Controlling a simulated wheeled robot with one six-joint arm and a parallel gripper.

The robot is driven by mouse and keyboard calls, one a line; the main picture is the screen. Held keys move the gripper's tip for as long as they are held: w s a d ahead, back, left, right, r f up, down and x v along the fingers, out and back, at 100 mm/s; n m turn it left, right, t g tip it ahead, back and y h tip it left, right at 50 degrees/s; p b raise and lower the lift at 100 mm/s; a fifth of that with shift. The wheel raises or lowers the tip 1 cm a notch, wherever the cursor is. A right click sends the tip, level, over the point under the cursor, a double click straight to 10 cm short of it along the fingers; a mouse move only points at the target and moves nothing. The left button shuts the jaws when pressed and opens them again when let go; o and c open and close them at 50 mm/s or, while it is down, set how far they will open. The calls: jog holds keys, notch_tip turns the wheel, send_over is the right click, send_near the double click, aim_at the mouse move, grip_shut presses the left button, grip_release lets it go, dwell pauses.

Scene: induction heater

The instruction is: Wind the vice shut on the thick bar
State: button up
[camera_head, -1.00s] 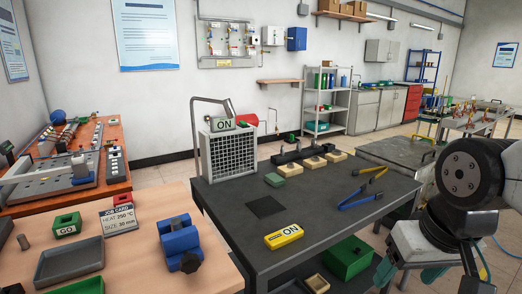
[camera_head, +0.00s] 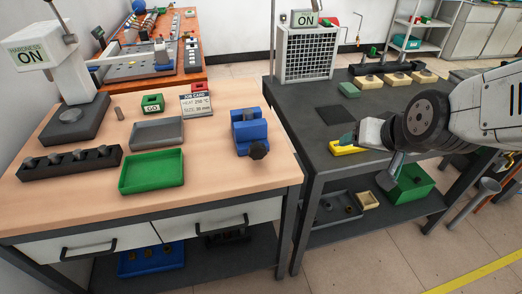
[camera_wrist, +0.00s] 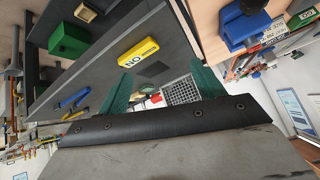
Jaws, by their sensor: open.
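The blue vice (camera_head: 250,132) stands at the right end of the wooden bench, with its black knob (camera_head: 258,150) facing the front. It also shows at the top right of the wrist view (camera_wrist: 243,28).
A yellow ON block (camera_head: 347,147) lies beside my gripper on the dark table (camera_head: 310,120). Green (camera_head: 152,172) and grey (camera_head: 158,133) trays lie left of the vice. The hardness tester (camera_head: 72,80) stands at the far left. A gap separates the bench and dark table.

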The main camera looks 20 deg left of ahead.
aim_at(258, 154)
jog(key=a+f+t+y, duration=0.1)
jog(key=a+f+t, duration=0.1)
jog(key=a, duration=0.4)
jog(key=w+a+f+t, duration=0.1)
jog(key=a+f+t, duration=0.1)
jog(key=a+f, duration=0.3)
jog(key=a+f+n+t+y, duration=0.1)
jog(key=a+f+t, duration=0.1)
jog(key=a, duration=0.5)
jog(key=shift+w+a+f+y, duration=0.3)
jog(key=shift+a+f, duration=0.1)
jog(key=shift+f, duration=0.3)
jog(key=s+a+f+n+t+y, duration=0.1)
jog(key=s+a+f+t+y, duration=0.1)
jog(key=s+a+f+t, duration=0.15)
jog(key=shift+g, duration=0.45)
jog(key=x, duration=0.4)
jog(key=r+x, duration=0.1)
jog(key=x, duration=0.2)
jog(key=shift+s, duration=0.1)
jog(key=c, duration=1)
